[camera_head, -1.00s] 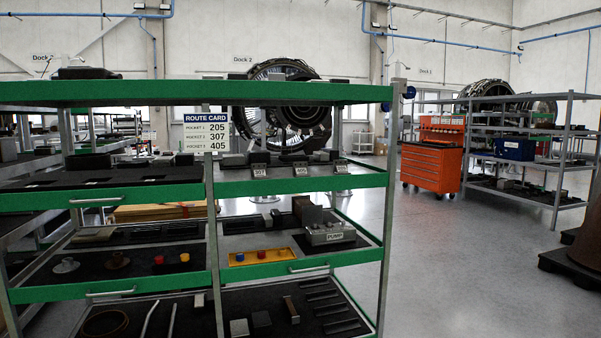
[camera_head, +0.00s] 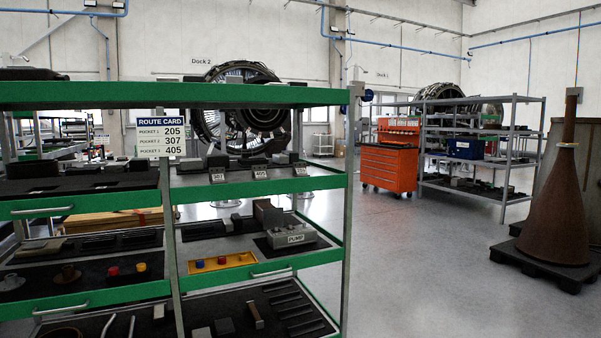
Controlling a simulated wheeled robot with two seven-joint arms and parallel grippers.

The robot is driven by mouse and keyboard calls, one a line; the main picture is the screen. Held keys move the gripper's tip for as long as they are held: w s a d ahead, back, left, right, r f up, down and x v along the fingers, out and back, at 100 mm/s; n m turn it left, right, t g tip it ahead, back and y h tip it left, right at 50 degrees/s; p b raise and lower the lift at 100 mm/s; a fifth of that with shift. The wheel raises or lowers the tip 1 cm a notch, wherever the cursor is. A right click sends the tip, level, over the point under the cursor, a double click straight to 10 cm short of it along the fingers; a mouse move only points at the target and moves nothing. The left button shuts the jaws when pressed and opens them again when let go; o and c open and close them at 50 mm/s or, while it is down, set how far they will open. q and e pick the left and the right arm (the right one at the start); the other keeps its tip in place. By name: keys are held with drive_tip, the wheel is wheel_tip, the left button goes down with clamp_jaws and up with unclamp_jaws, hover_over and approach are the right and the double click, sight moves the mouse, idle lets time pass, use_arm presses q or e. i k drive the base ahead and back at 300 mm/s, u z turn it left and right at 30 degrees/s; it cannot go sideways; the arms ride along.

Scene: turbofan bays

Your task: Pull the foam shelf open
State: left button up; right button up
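A green-edged rack stands close in front at the left, with several levels. Its bottom shelf (camera_head: 216,310) is lined with dark foam and holds grey blocks, a brown-topped block and curved rods in cutouts. Other dark foam-lined shelves sit above it, one with a grey PUMP block (camera_head: 290,241) and a yellow tray (camera_head: 222,263). Bar handles show on the green fronts: one at the upper left (camera_head: 50,208), one at the lower left (camera_head: 60,307) and one at the right (camera_head: 271,272). All shelves look in line with the rack. Neither of my grippers is in view.
A route card (camera_head: 160,134) reading 205, 307, 405 hangs on the rack. An orange tool cabinet (camera_head: 388,165) and a grey rack (camera_head: 478,150) stand farther right. A brown cone (camera_head: 556,215) sits on a black pallet (camera_head: 545,267). The floor (camera_head: 430,260) between is clear.

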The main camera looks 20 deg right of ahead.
sight(33, 189)
drive_tip(key=u, duration=0.1)
drive_tip(key=i, duration=0.35)
drive_tip(key=u, duration=0.55)
drive_tip(key=i, duration=2.55)
drive_tip(key=z, duration=0.05)
